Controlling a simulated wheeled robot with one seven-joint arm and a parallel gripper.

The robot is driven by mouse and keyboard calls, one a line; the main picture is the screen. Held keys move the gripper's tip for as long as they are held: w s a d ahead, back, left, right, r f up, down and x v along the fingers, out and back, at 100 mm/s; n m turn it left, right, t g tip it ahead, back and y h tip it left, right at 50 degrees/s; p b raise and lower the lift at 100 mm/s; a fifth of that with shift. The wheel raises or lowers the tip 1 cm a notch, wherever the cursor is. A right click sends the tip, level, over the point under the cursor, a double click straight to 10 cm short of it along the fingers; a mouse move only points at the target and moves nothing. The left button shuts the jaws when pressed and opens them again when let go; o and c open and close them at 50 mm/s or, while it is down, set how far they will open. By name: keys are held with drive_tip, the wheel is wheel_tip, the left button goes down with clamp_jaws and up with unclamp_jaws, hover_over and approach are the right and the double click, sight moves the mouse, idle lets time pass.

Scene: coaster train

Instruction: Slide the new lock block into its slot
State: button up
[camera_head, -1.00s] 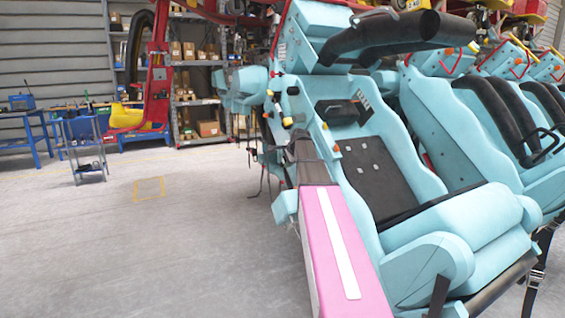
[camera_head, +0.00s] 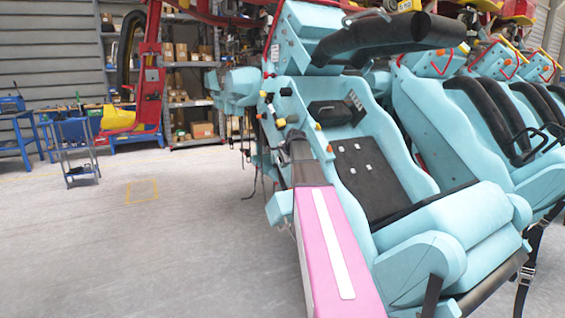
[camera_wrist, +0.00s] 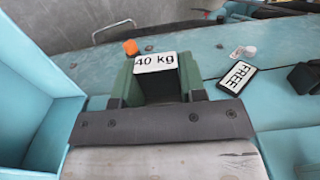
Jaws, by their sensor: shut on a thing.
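In the wrist view my gripper (camera_wrist: 156,99) is at the bottom centre, shut, with its dark grey bar and pale metal body nearest the camera. The slot cannot be told apart from the block here.
A turquoise wall (camera_wrist: 30,90) rises at left. The grey floor (camera_head: 150,240) left of the car is open; a small trolley (camera_head: 76,150) stands farther back.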

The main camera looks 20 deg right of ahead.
drive_tip(key=shift+w+d, duration=0.25)
drive_tip(key=shift+d, duration=1)
drive_tip(key=shift+w+d, duration=0.25)
drive_tip(key=shift+d, duration=0.95)
idle(0.6)
drive_tip(key=o, duration=1.1)
drive_tip(key=v, duration=1.1)
drive_tip(key=shift+f, duration=0.1)
